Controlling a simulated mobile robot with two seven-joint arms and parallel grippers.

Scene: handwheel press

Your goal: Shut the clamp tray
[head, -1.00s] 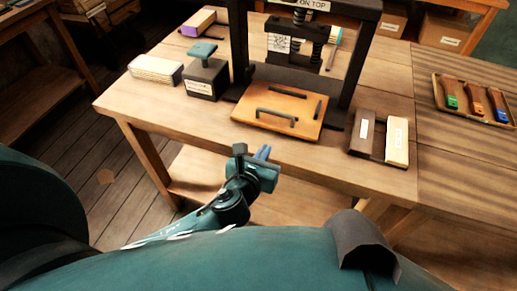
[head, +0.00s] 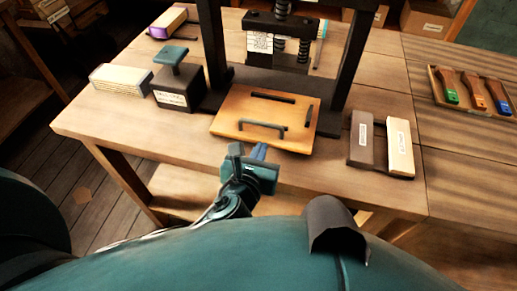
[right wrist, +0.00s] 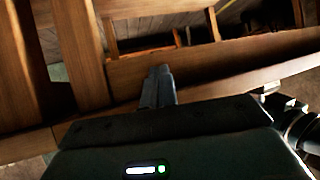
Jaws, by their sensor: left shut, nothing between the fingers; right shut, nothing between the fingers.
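The clamp tray (head: 228,124) is a flat orange-brown wooden board with a dark bar handle (head: 262,126) near its front edge. It sticks out toward me from the dark press (head: 213,40) on the bench. The tray does not show in that view.
A dark block with a green-topped handle (head: 178,92) and a pale stack (head: 121,80) stand left of the tray. A dark and a pale block (head: 399,148) lie to its right. A tray of colored-tipped tools (head: 437,92) is farther right. Bare bench (head: 150,130) lies front left.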

